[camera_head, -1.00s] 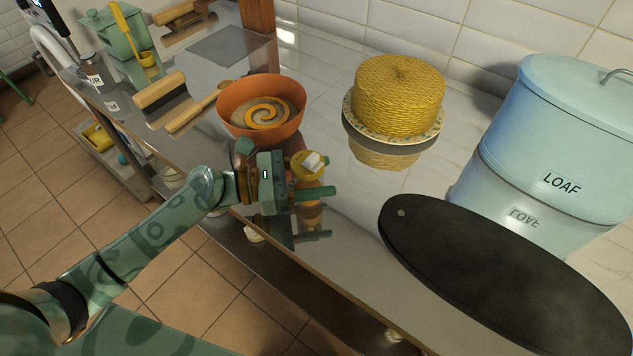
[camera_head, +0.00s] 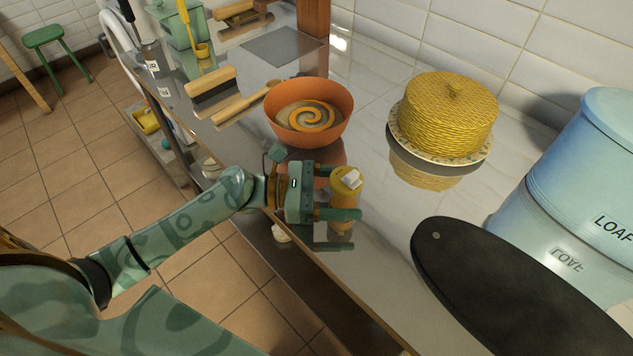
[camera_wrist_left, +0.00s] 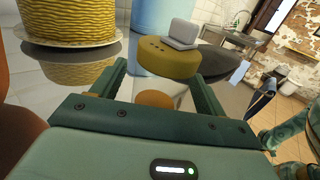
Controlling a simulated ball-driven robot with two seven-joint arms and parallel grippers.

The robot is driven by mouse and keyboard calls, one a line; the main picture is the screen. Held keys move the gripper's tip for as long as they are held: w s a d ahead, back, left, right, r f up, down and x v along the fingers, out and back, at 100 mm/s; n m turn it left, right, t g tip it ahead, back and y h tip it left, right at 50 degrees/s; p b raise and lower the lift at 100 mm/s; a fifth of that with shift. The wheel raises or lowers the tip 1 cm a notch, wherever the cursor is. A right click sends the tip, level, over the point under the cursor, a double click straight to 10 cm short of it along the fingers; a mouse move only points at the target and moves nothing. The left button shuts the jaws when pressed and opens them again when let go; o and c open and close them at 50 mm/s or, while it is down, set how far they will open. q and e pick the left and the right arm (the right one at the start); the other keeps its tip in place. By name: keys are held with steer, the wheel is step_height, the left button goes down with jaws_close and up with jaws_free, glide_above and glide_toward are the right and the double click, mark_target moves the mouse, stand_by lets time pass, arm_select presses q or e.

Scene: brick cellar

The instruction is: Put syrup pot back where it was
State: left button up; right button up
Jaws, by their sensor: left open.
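The syrup pot (camera_head: 345,186) is a small amber jar with a yellow lid and a pale flap on top. It stands upright on the glossy counter near its front edge. In the left wrist view its yellow lid (camera_wrist_left: 168,62) sits beyond the palm, between the fingers. My left gripper (camera_head: 346,198) reaches in from the left, open, with its fingers on either side of the pot. Whether a finger touches the pot I cannot tell. My right gripper is not in view.
An orange bowl (camera_head: 333,124) with swirled contents is just behind my left gripper. A yellow woven cover (camera_head: 448,113) on a plate stands behind the pot. A long black board (camera_head: 510,290) lies to the right, before a blue LOAF bin (camera_head: 575,190). Brushes and a spoon lie farther left.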

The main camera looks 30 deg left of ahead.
arm_select(q)
steer(key=v, duration=1)
steer(key=shift+s+a+r, duration=0.1)
steer(key=shift+a, duration=0.05)
